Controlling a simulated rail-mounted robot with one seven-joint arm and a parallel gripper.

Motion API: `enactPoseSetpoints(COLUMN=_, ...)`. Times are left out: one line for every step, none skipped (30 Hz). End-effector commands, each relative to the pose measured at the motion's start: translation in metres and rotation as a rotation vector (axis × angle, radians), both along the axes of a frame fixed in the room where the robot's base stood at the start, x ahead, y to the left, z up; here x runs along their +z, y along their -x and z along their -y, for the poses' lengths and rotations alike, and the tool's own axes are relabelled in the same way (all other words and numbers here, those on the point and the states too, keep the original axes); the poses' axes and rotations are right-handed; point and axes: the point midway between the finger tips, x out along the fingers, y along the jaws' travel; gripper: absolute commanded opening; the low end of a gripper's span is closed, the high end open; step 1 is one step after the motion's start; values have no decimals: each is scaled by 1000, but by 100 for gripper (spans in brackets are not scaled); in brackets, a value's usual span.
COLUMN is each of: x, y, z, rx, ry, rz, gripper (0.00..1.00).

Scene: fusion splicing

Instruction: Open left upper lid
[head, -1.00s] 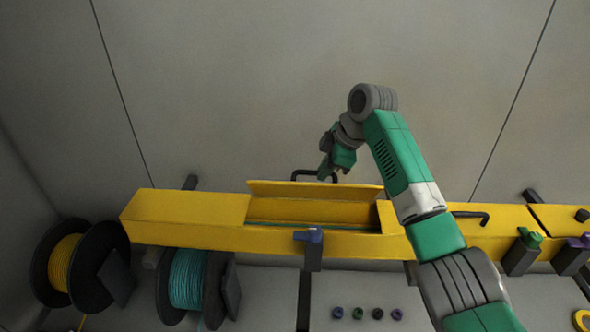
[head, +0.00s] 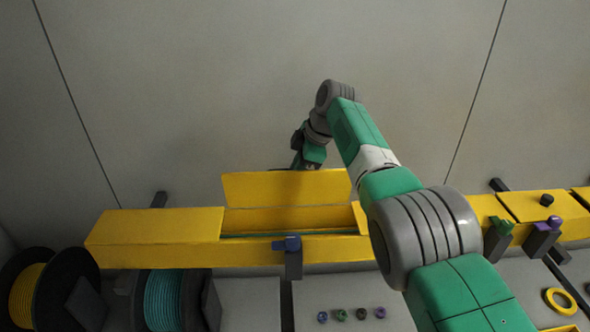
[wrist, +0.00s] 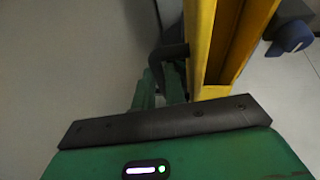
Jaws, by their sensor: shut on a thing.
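The left upper lid (head: 286,187) is a yellow panel standing up at the back of the long yellow channel (head: 155,239). The bay under it is open, with a teal line along its front. My gripper (head: 300,164) is at the lid's back side, near its top edge, and its tips are mostly hidden there. In the wrist view, the green fingers (wrist: 158,90) are closed around the dark lid handle (wrist: 169,52), beside the yellow lid (wrist: 200,45). The handle is hidden in the head view.
A blue clamp (head: 292,245) stands at the channel's front. Yellow (head: 27,297) and teal (head: 165,298) spools sit at lower left. Several small rings (head: 341,315) lie in front. Green (head: 498,232) and purple (head: 545,230) clamps stand at right. The wall area behind is clear.

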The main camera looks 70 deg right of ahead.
Motion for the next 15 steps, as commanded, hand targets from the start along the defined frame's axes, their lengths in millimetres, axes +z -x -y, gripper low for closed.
enactPoseSetpoints(x=2, y=2, z=2, rx=-2, ry=6, rz=-1, gripper=0)
enactPoseSetpoints(x=3, y=2, z=2, rx=-1, ry=6, rz=-1, gripper=0)
enactPoseSetpoints(x=3, y=2, z=2, rx=-1, ry=6, rz=-1, gripper=0)
enactPoseSetpoints(x=3, y=2, z=2, rx=-1, ry=6, rz=-1, gripper=0)
enactPoseSetpoints(x=3, y=2, z=2, rx=-1, ry=6, rz=-1, gripper=0)
enactPoseSetpoints(x=3, y=2, z=2, rx=-1, ry=7, rz=-1, gripper=0)
enactPoseSetpoints(x=3, y=2, z=2, rx=-1, ry=7, rz=-1, gripper=0)
enactPoseSetpoints(x=3, y=2, z=2, rx=-1, ry=7, rz=-1, gripper=0)
enactPoseSetpoints(x=3, y=1, z=2, rx=-1, ry=7, rz=0, gripper=0)
enactPoseSetpoints(x=3, y=1, z=2, rx=-1, ry=7, rz=0, gripper=0)
enactPoseSetpoints(x=3, y=1, z=2, rx=-1, ry=7, rz=0, gripper=14)
enactPoseSetpoints(x=4, y=1, z=2, rx=-1, ry=7, rz=0, gripper=22)
enactPoseSetpoints(x=4, y=1, z=2, rx=-2, ry=6, rz=0, gripper=28)
enactPoseSetpoints(x=3, y=1, z=2, rx=-1, ry=5, rz=0, gripper=34)
enactPoseSetpoints(x=3, y=1, z=1, rx=-1, ry=5, rz=1, gripper=34)
